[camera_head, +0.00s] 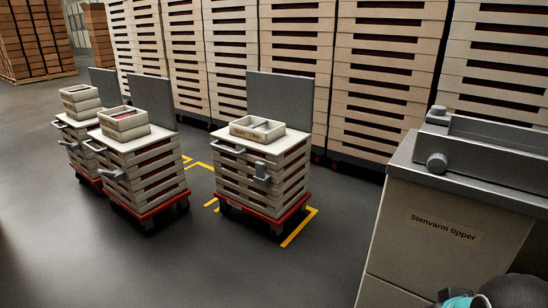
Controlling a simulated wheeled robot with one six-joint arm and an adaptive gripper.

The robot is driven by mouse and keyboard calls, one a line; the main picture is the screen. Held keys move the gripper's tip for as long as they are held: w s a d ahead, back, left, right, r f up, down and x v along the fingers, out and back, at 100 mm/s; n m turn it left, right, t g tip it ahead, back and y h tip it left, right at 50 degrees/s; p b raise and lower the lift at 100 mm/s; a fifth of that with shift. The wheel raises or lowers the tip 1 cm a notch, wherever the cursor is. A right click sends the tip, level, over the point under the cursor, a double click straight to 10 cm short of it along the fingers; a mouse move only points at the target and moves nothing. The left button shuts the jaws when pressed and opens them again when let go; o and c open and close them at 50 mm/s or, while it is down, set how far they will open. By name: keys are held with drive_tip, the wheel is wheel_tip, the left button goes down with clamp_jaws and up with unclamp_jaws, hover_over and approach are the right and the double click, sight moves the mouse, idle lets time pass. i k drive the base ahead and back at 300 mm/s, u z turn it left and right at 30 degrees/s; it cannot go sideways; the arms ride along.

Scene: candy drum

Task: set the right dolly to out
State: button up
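The right dolly (261,205) is a red wheeled base in the middle of the head view. It carries a stack of beige slatted trays (262,178) with a pale top and a grey upright panel (279,97) behind. A small divided box (257,128) sits on top. A grey handle bar (228,149) is at its upper left, and a grey lever-like fitting (262,171) is on its front. The dolly stands beside yellow floor marks (300,229). My gripper is not in view; only a part of my arm shows at the bottom right.
Two similar dollies (147,205) stand close together on the left. A beige cabinet labelled "Stenvarm tipper" (440,228) fills the right. Tall tray stacks (380,80) line the back. Dark floor (200,265) is clear in front of the dollies.

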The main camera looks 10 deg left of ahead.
sight(289, 100)
drive_tip(key=u, duration=1.15)
drive_tip(key=i, duration=1.55)
drive_tip(key=z, duration=0.7)
drive_tip(key=i, duration=0.35)
drive_tip(key=z, duration=0.45)
